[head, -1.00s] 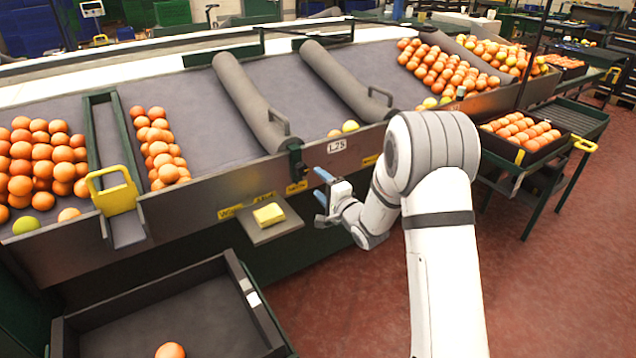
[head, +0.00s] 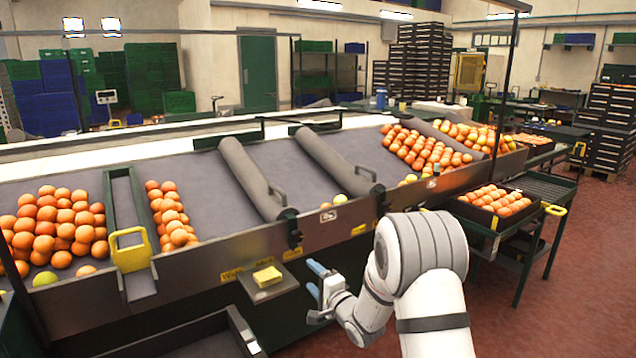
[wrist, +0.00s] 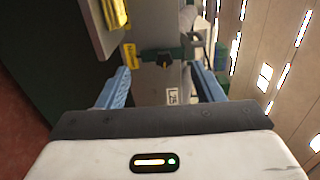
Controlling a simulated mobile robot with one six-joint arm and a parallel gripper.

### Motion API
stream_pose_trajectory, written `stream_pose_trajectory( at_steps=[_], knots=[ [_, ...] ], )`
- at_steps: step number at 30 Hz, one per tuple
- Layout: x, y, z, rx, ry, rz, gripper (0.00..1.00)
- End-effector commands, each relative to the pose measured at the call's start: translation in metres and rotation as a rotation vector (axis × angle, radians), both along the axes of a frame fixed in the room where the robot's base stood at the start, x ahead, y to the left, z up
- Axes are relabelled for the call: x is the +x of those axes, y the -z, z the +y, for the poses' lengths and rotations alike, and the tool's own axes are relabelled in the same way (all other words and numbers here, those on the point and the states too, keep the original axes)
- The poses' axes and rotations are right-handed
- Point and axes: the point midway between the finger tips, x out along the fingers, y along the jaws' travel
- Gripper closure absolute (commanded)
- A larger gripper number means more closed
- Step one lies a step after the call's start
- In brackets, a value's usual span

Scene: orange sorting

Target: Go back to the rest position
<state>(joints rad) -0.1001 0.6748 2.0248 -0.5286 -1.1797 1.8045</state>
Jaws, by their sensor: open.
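My gripper (head: 319,290) is in front of the sorting table's front side, below its edge, to the right of the small shelf with the yellow sponge. Its blue fingers are apart and nothing is between them. In the wrist view my gripper (wrist: 160,88) shows both blue fingers spread, with the table front and its label beyond. My arm is bent, reaching in from the lower right of the head view.
The sorting table (head: 215,265) holds oranges (head: 55,228) at left and more at the far right. The yellow sponge (head: 267,276) lies on a small shelf. An open bin (head: 190,338) stands at lower left. A crate of oranges (head: 497,212) stands at right. Red floor lies at right.

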Motion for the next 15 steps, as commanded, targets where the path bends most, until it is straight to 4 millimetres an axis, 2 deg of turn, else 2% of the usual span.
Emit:
stream_pose_trajectory(
  at_steps=[2, 3, 8, 15],
  knots=[
    [0.0, 0.0, 0.001, 0.0, -0.001, 0.0, 0.39],
    [0.0, -0.01, -0.003, -0.03, 0.014, -0.003, 0.39],
    [-0.002, -0.027, -0.012, -0.147, 0.056, 0.004, 0.39],
    [-0.013, -0.059, -0.037, -0.363, 0.127, 0.032, 0.39]
  ],
)
